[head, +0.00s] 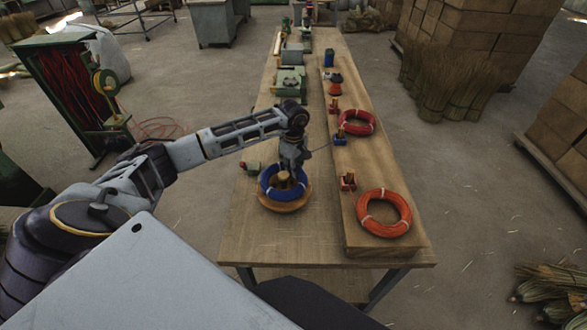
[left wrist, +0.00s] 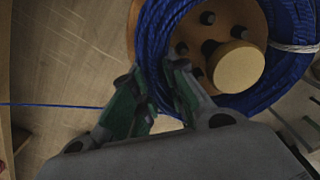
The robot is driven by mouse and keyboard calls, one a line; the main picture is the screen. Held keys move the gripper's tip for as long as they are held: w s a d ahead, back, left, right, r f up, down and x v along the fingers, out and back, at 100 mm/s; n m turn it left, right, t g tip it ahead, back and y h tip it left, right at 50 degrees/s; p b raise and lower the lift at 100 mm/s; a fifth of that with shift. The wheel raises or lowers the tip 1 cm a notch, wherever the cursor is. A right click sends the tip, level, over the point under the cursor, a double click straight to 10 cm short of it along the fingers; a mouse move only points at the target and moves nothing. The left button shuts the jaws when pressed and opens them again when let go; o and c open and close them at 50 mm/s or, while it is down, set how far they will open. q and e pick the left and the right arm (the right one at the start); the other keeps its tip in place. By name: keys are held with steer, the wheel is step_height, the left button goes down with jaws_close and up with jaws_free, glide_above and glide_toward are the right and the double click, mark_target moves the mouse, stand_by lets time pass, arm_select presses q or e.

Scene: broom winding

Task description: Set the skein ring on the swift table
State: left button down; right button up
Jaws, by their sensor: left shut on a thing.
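The blue skein ring (head: 283,183) is around the wooden hub (head: 284,177) of the round swift table (head: 286,205), whose rim shows below it. The ring also shows in the left wrist view (left wrist: 290,85), with a white tie at its right. The round hub end (left wrist: 238,67) and several dark pegs lie inside the ring. My left gripper (head: 290,165) is at the ring's far side, and in the left wrist view its green-padded fingers (left wrist: 160,95) are shut on the ring's strand bundle. Whether the ring rests fully on the table is hard to tell. My right gripper is not in view.
An orange skein (head: 384,213) and a red skein (head: 356,122) lie on the raised board at right. A blue strand (left wrist: 55,105) runs left in the wrist view. Green machines (head: 289,82) stand farther back. Bare wood lies at the bench's near end (head: 290,245).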

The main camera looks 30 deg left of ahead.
arm_select(q)
steer(key=shift+f+b, duration=0.4)
steer(key=shift+f, duration=0.1)
stand_by(0.3)
steer(key=c, duration=1.7)
jaws_free()
steer(key=shift+r, duration=0.1)
steer(key=shift+r+p, duration=0.3)
steer(key=shift+r, duration=0.05)
steer(key=shift+r+p, duration=2.25)
steer(key=shift+r, duration=2.8)
